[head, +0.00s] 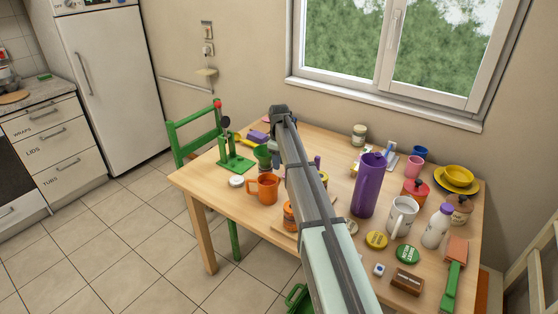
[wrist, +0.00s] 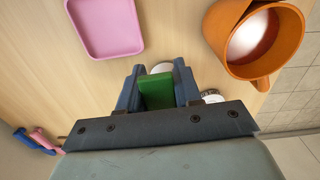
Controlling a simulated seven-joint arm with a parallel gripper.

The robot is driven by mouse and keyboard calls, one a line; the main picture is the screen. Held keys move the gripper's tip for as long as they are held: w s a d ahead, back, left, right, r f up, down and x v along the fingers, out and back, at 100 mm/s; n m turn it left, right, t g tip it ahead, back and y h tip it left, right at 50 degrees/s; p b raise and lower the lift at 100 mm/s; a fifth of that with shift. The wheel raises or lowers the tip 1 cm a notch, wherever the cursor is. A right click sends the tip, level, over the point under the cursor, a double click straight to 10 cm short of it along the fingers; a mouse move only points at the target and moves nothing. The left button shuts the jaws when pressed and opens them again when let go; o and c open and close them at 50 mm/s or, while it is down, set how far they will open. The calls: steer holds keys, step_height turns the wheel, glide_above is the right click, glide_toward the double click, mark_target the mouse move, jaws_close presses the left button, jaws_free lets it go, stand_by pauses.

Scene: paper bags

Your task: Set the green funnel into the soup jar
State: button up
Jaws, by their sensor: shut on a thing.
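My gripper (wrist: 157,82) shows in the wrist view with its two blue fingers shut on a bright green piece, which I take to be part of the green funnel (wrist: 157,92). The rest of that piece is hidden by the gripper. In the head view, a dark green, cup-like shape that seems to be the funnel (head: 263,152) shows left of my arm, behind the orange mug. My arm covers most of the gripper there. I cannot tell which container is the soup jar; a small jar with orange contents (head: 290,216) stands partly behind my arm.
The orange mug (head: 265,188) stands near the table's front left; it is also at right in the wrist view (wrist: 230,35). A pink tray (wrist: 105,28) lies at upper left there. A green utensil stand (head: 236,162) is at left. A purple bottle (head: 368,185) and several items crowd the right.

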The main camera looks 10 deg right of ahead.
steer(key=shift+f, duration=0.65)
steer(key=o, duration=1.1)
steer(key=shift+r, duration=2.45)
step_height(320, 180, up, 14)
